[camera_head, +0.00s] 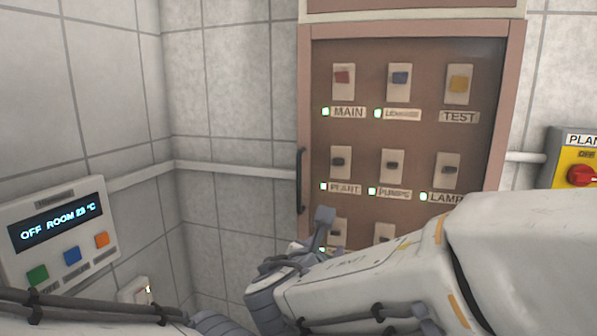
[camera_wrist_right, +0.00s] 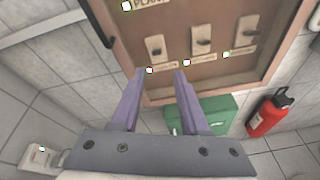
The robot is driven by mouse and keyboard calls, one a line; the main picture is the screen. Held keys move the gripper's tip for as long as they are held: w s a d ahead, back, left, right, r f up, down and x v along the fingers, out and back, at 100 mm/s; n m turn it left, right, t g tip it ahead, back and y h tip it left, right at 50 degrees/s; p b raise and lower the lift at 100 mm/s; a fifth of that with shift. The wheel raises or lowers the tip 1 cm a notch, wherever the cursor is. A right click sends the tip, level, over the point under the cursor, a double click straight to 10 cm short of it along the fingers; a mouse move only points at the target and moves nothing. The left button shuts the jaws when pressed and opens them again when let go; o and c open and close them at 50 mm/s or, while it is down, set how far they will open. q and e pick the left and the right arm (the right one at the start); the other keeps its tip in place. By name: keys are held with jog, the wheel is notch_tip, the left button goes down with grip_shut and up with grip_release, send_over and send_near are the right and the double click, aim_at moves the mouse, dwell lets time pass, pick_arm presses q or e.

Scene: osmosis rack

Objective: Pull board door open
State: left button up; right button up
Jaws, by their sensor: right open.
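The board door (camera_head: 365,132) is a dark brown panel in a pinkish-brown frame, and it looks closed. Its dark upright handle (camera_head: 300,181) is on the door's left edge; the handle also shows at the top left of the right wrist view (camera_wrist_right: 97,24). My right gripper (camera_head: 312,228) is open and empty, below and slightly right of the handle in the head view and apart from it. In the right wrist view its two purple fingers (camera_wrist_right: 158,72) point toward the board's lower edge. My left arm shows at the bottom left, its fingers out of frame.
Labelled switches with small lights show in the board. A room control panel (camera_head: 58,235) is on the left wall. A yellow box with a red knob (camera_head: 580,176) is at right. A green case (camera_wrist_right: 215,112) and a red extinguisher (camera_wrist_right: 268,112) are below the board.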

aim_at(299, 176)
jog(key=w+a+r+n+t+y+p, duration=0.2)
jog(key=w+a+r+n+t, duration=0.15)
jog(key=a+r+n, duration=0.45)
jog(key=w+d+p, duration=0.1)
jog(key=w, duration=0.2)
jog(key=w+d+r+m+p, duration=0.1)
jog(key=w+p, duration=0.1)
jog(key=w+d+m+p, duration=0.1)
jog(key=w, duration=0.2)
jog(key=shift+w+d+r+t+p, duration=0.1)
jog(key=shift+w+r+t+p, duration=0.15)
jog(key=shift+w+r+p, duration=0.1)
jog(key=shift+w+f, duration=0.15)
jog(key=shift+w, duration=0.4)
pick_arm(q)
notch_tip(299, 176, up, 8)
jog(key=shift+r, duration=0.15)
pick_arm(e)
grip_shut()
